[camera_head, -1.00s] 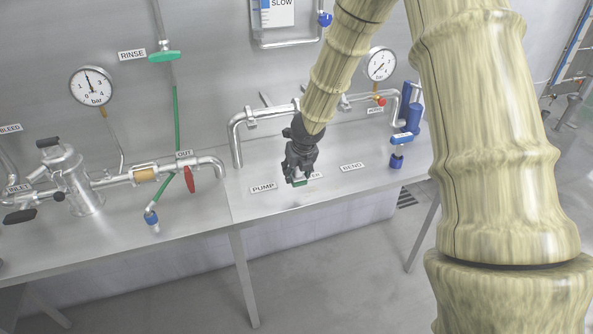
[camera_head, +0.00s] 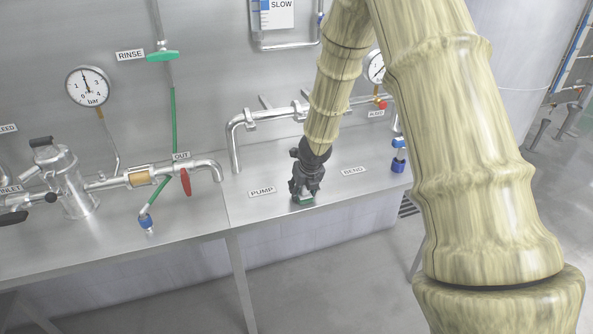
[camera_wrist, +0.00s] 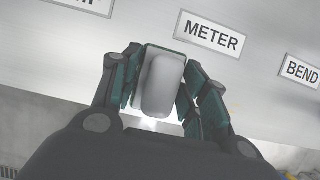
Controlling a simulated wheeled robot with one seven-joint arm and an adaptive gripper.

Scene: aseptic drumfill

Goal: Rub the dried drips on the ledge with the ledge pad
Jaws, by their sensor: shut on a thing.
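My gripper (camera_head: 304,193) is at the front part of the steel ledge (camera_head: 335,190), to the right of the PUMP label. In the wrist view my gripper (camera_wrist: 160,90) is shut on the ledge pad (camera_wrist: 163,80), a grey rounded block on a paler base, with dark green finger pads on both sides. The pad is low over the ledge (camera_wrist: 50,60); I cannot tell whether it touches.
The METER label (camera_wrist: 210,34) lies just beyond the pad, with the BEND label (camera_head: 354,171) to the right and the PUMP label (camera_head: 262,191) to the left. Steel pipework (camera_head: 236,150) stands behind. A blue-capped fitting (camera_head: 398,160) is at the right, partly behind my arm.

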